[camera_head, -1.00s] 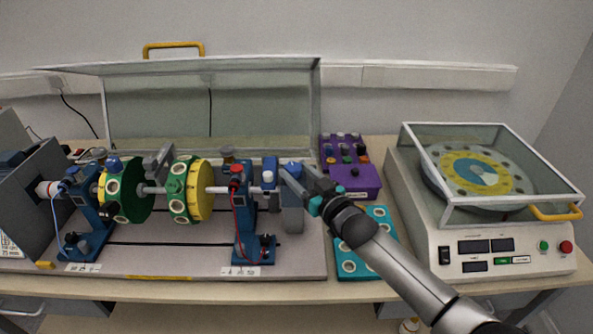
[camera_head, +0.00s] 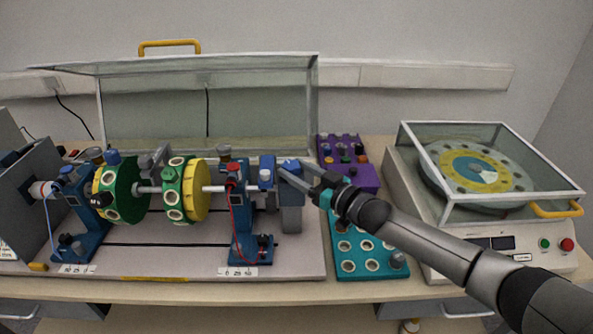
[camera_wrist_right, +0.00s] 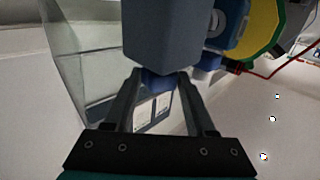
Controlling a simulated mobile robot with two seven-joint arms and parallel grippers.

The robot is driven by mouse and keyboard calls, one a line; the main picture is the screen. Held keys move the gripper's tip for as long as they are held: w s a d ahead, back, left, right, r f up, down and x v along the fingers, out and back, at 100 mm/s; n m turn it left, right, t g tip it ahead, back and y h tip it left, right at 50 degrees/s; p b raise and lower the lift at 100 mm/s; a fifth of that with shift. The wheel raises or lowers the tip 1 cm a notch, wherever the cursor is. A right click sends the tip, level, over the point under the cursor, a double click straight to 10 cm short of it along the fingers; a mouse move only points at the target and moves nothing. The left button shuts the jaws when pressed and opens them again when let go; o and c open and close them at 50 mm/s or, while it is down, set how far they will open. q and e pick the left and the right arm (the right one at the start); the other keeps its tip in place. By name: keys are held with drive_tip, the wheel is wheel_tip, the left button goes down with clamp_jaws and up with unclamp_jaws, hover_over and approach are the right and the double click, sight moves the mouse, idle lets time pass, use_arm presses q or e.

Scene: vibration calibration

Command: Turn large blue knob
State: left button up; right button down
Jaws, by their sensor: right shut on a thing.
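The large blue knob (camera_head: 289,162) sits on top of a grey-blue post (camera_head: 291,212) at the right end of the shaft rig. My right gripper (camera_head: 283,171) reaches it from the right, fingers pointing left. In the right wrist view the blue knob (camera_wrist_right: 160,82) lies between the two fingertips, just beside the grey block (camera_wrist_right: 160,35). The fingers are shut on the knob and partly hide it. My left gripper is not in view.
The rig carries green and yellow discs (camera_head: 199,190) on a shaft, with an open clear cover (camera_head: 210,105) behind. A teal tray (camera_head: 342,268) and purple box (camera_head: 368,182) stand to its right.

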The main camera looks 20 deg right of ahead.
drive_tip(key=c, duration=0.5)
unclamp_jaws()
drive_tip(key=p+v, duration=0.1)
drive_tip(key=v, duration=1.4)
drive_tip(key=shift+s+r+p, duration=0.1)
drive_tip(key=shift+p, duration=0.3)
